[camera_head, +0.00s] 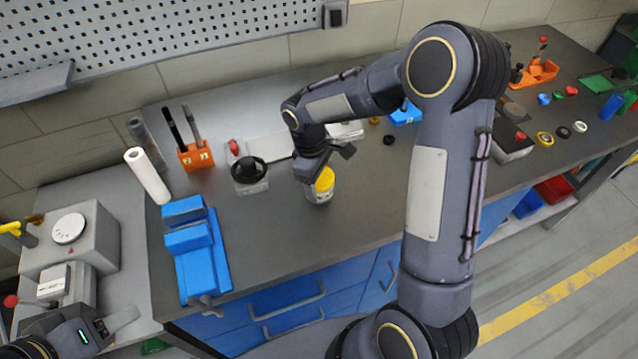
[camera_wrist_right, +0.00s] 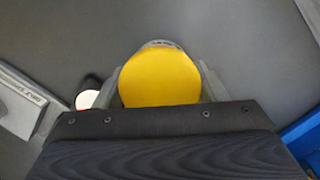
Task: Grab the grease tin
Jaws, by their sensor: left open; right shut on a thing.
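The grease tin (camera_head: 323,188) is a small pale tin with a yellow lid, upright near the middle of the dark bench. My right gripper (camera_head: 318,170) reaches down over it and is shut on it. In the right wrist view the yellow lid (camera_wrist_right: 160,78) sits between the two grey fingers, which touch its sides. I cannot tell whether the tin's base touches the bench. My left gripper (camera_head: 112,328) is open and empty at the lower left, near the grey machine (camera_head: 75,250).
A blue vise (camera_head: 195,255) stands at the bench's front left. A black round-topped item (camera_head: 249,174), an orange tool holder (camera_head: 195,156) and a white roll (camera_head: 148,176) stand left of the tin. My right arm hides part of the bench. The bench in front of the tin is clear.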

